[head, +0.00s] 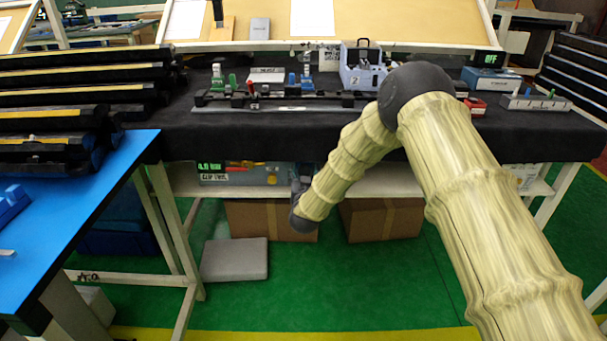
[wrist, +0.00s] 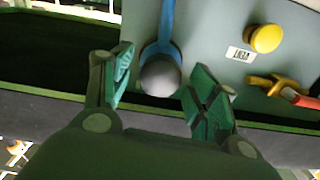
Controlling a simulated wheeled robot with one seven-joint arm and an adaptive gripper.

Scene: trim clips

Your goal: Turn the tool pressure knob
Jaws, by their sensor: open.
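A grey box (head: 215,179) under the bench has a green display reading about 4.0 BAR and a "CLIP TOOL" label. Its front also shows in the wrist view (wrist: 210,50). A yellow round knob (wrist: 265,39) is on it, up and right of my gripper (wrist: 160,88). A dark grey ball-shaped knob (wrist: 160,76) on a blue stem shows between my open fingers; I cannot tell if they touch it. Which knob sets the tool pressure is not readable. In the head view my gripper (head: 301,178) is beside the box, partly hidden by my arm.
A yellow and red fitting (wrist: 280,87) sits right of my fingers. The shelf edge (head: 240,190) runs beneath the box, with cardboard boxes (head: 265,220) below it. The black-covered bench (head: 230,135) is above. A blue table (head: 75,185) stands at left.

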